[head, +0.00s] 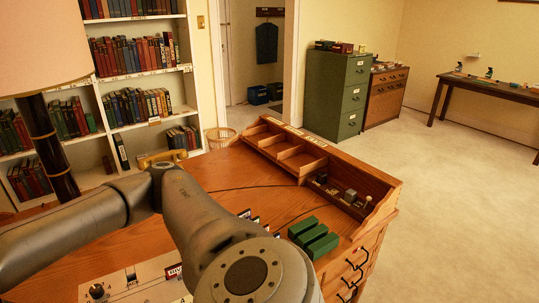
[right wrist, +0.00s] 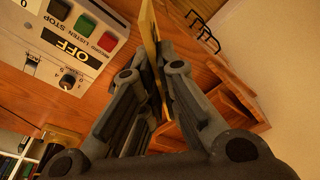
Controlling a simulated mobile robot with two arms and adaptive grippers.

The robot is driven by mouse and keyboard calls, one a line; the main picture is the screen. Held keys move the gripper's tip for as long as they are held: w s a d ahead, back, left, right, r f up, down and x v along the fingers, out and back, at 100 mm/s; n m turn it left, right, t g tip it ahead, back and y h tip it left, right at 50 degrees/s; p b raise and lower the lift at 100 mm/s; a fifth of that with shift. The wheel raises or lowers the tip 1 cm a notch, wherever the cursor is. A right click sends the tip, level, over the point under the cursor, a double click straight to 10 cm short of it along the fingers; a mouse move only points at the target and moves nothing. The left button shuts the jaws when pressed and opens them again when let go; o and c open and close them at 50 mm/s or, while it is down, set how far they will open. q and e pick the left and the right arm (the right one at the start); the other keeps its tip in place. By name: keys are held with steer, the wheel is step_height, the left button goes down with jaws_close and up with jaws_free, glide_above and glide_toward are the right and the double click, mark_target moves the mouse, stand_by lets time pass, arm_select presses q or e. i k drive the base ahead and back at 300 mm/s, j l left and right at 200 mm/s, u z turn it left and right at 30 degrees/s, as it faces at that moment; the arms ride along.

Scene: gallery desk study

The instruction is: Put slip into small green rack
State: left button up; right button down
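A small green rack (head: 313,236), a row of green upright parts, stands on the desk near its right side in the head view. In the right wrist view my right gripper (right wrist: 158,88) is closed around a thin yellowish slip (right wrist: 150,38). The slip is seen nearly edge-on and sticks out beyond the fingertips. Neither gripper shows in the head view; a grey arm of mine reaches in from the left and covers part of the desk. The slip cannot be seen in the head view.
Small dark-and-white pieces (head: 252,217) stand left of the rack. A wooden pigeonhole organizer (head: 300,160) lines the desk's back edge. A lamp (head: 45,50) stands left.

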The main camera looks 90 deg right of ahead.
mark_target(318, 244)
steer(key=k+l+z, duration=0.4)
steer(key=k+l, duration=0.5)
steer(key=z, duration=0.8)
